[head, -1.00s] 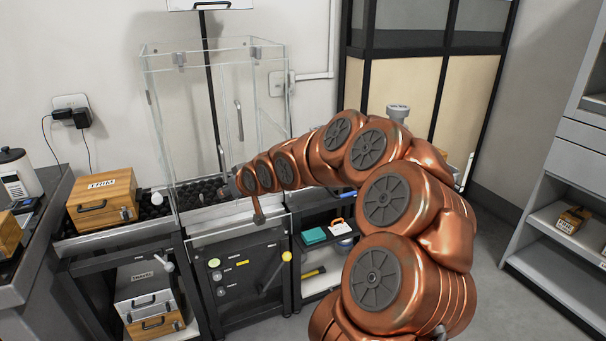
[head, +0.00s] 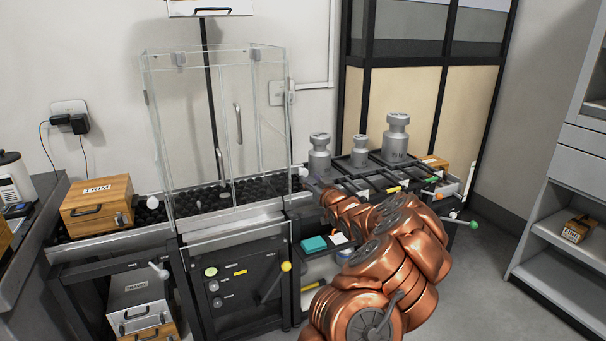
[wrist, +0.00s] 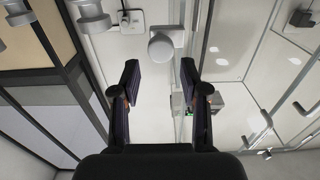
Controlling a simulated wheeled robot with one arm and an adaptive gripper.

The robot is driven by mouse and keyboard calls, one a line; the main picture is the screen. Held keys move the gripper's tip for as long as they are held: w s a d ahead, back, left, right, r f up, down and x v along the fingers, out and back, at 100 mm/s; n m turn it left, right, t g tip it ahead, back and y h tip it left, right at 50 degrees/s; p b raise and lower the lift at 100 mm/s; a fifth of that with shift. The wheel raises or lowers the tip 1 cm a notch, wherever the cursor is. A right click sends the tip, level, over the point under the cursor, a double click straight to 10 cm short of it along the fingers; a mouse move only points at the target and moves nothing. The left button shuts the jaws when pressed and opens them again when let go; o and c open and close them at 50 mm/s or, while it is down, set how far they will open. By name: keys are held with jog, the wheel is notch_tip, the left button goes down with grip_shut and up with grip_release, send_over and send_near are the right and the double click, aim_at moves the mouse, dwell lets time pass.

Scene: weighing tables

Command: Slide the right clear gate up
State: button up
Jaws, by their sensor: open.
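The clear glass case (head: 190,120) stands on the middle table, and its right clear gate (head: 272,125) is the panel on its right side. A pale round knob (head: 303,172) sits low beside that side. My gripper (head: 314,185) is just right of the knob, its fingers mostly hidden by my arm in the head view. In the wrist view my gripper (wrist: 161,80) is open and empty. A pale round knob (wrist: 160,47) lies beyond the fingertips, roughly between them, apparently not touched. Clear panel edges show to its right.
Several metal weights (head: 396,140) stand on a black rack right of the case, close behind my arm. A wooden box (head: 97,203) is left of the case. Below the case is a dark panel with a yellow-tipped lever (head: 286,267). Shelves (head: 560,230) stand at far right.

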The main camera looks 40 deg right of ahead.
aim_at(304, 173)
jog(key=shift+x, duration=3.25)
grip_shut()
